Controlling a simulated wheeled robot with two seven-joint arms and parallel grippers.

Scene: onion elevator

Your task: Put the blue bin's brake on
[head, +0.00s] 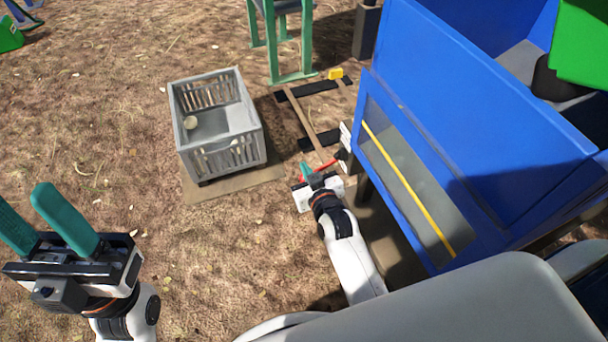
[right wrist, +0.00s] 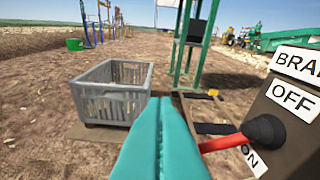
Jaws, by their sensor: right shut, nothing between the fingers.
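The blue bin (head: 480,90) stands at the right in the head view, with a grey window and yellow stripe on its side. Its brake panel (right wrist: 290,105) shows in the right wrist view with labels BRAKE, OFF above and ON below, the ON label partly hidden. A red brake lever (right wrist: 222,143) sticks out leftward from a black knob (right wrist: 265,132) between OFF and ON. My right gripper (head: 306,170) is shut and empty beside the lever; its teal fingers (right wrist: 160,130) hide the lever's outer end. I cannot tell whether they touch. My left gripper (head: 22,198) is open and empty.
A green metal frame (head: 290,76) stands behind. Dark strips and a yellow block (head: 335,74) lie near the bin. Bare ground is free at left.

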